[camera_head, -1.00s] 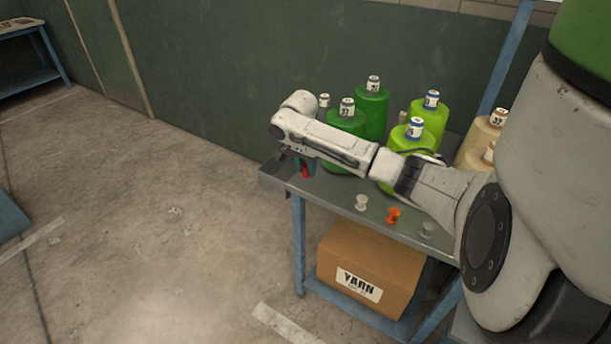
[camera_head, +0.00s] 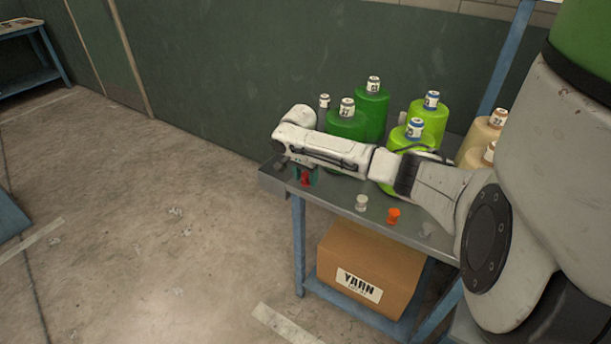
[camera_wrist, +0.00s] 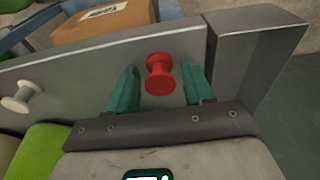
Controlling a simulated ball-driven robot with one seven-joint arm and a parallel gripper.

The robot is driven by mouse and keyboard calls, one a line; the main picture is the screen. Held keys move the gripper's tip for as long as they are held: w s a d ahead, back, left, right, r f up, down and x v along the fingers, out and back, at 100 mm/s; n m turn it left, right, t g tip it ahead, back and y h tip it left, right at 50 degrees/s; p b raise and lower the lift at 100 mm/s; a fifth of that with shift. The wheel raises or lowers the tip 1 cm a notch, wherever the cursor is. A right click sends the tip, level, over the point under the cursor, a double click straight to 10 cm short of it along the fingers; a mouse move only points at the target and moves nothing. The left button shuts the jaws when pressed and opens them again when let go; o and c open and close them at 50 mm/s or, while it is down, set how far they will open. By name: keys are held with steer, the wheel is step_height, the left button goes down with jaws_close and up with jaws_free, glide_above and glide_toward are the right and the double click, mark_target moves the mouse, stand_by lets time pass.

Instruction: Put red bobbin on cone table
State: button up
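The red bobbin (camera_head: 305,179) is at the left end of the grey metal table (camera_head: 336,202) that bears the large yarn cones. It appears to stand on the tabletop near the front edge. In the wrist view the red bobbin (camera_wrist: 160,75) is between the two teal fingers of my gripper (camera_wrist: 160,82). A gap shows on each side of it, so my gripper is open around it and not visibly touching. In the head view my gripper (camera_head: 303,174) is partly hidden by my arm.
A white bobbin (camera_head: 361,202) and an orange bobbin (camera_head: 393,215) stand along the front edge. Green cones (camera_head: 347,125) and beige cones (camera_head: 487,132) fill the back. A yarn box (camera_head: 370,265) sits on the lower shelf. The floor at left is clear.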

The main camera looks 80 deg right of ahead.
steer(key=shift+o, duration=0.3)
steer(key=shift+r, duration=0.15)
step_height(320, 180, up, 12)
steer(key=a, duration=0.1)
steer(key=shift+w+a, duration=0.3)
steer(key=shift+a, duration=0.1)
steer(key=w+a+f+n+t+y, duration=0.1)
steer(key=w+a+f+n+t, duration=0.15)
steer(key=w+a, duration=0.55)
steer(key=w+a+f+n+t+y, duration=0.15)
steer(key=w+a+n, duration=0.35)
steer(key=a, duration=0.6)
steer(key=w+a+f+n+y, duration=0.1)
steer(key=a+f+n, duration=0.1)
steer(key=a, duration=0.5)
steer(key=w+a+f+n, duration=0.1)
steer(key=a+f+n, duration=0.1)
steer(key=a, duration=0.6)
steer(key=s+a+f+n, duration=0.5)
steer(key=s+a+f, duration=0.2)
steer(key=s+a, duration=0.4)
steer(key=s+d+f+n+g+h, duration=0.1)
steer(key=s+n, duration=0.1)
steer(key=s, duration=0.5)
steer(key=s+d+n+g+h, duration=0.1)
steer(key=s+d+n, duration=0.1)
steer(key=s, duration=0.5)
steer(key=shift+s+f+n, duration=0.3)
steer(key=shift+f+n, duration=0.05)
